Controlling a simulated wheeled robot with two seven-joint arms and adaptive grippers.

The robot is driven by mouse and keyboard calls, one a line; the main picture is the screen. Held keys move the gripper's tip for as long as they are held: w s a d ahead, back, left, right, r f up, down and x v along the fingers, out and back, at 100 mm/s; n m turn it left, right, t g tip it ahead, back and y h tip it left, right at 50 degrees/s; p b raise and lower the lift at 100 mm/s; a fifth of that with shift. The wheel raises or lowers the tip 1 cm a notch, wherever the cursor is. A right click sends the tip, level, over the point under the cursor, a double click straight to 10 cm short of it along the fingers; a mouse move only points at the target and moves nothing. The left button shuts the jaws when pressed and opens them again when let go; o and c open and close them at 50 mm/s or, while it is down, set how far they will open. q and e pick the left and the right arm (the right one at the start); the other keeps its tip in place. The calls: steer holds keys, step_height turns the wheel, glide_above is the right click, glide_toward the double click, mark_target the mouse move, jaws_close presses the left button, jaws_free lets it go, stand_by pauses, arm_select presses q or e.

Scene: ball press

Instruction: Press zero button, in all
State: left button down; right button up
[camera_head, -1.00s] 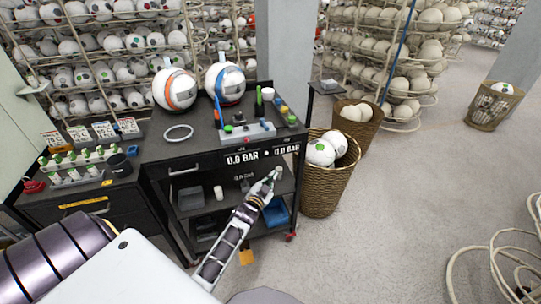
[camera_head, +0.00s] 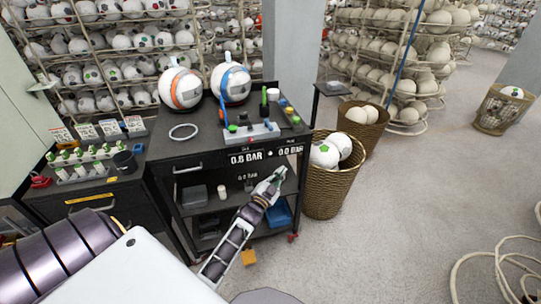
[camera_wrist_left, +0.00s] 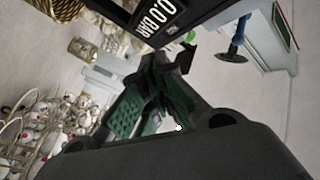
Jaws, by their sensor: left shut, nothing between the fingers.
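A grey press unit (camera_head: 250,132) with a blue lever and small coloured knobs sits on the black cart (camera_head: 205,150). White pressure readouts (camera_head: 290,151) ending in "BAR" show on the cart's front edge; a readout also shows large in the left wrist view (camera_wrist_left: 158,17). I cannot pick out which small part is the zero button. My left gripper (camera_head: 280,173) is shut and empty, in front of the cart below the readouts, apart from the press unit. Its dark green fingers also show in the left wrist view (camera_wrist_left: 160,65). My right gripper is out of view.
Two striped balls (camera_head: 231,83) and a white ring (camera_head: 183,132) are on the cart top. A wicker basket (camera_head: 330,190) with balls stands close right of the cart. Ball racks fill the back. The floor at right is open, with a coiled hose (camera_head: 497,265).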

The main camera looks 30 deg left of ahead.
arm_select(q)
steer(key=shift+w+a, duration=0.1)
stand_by(0.3)
steer(key=w+a+b, duration=0.3)
steer(key=w+a, duration=0.2)
steer(key=a, duration=0.1)
steer(key=shift+w+a, duration=0.25)
stand_by(0.4)
steer(key=shift+w+a, duration=0.55)
steer(key=shift+a, duration=0.15)
stand_by(2.9)
steer(key=shift+s+d, duration=0.1)
stand_by(0.3)
steer(key=shift+s+d, duration=0.45)
steer(key=shift+d, duration=0.1)
steer(key=shift+s+d+p, duration=0.1)
steer(key=shift+d+p, duration=0.05)
steer(key=shift+p, duration=0.15)
steer(key=shift+s+d+p, duration=1)
steer(key=shift+s+d, duration=0.55)
steer(key=shift+d, duration=0.25)
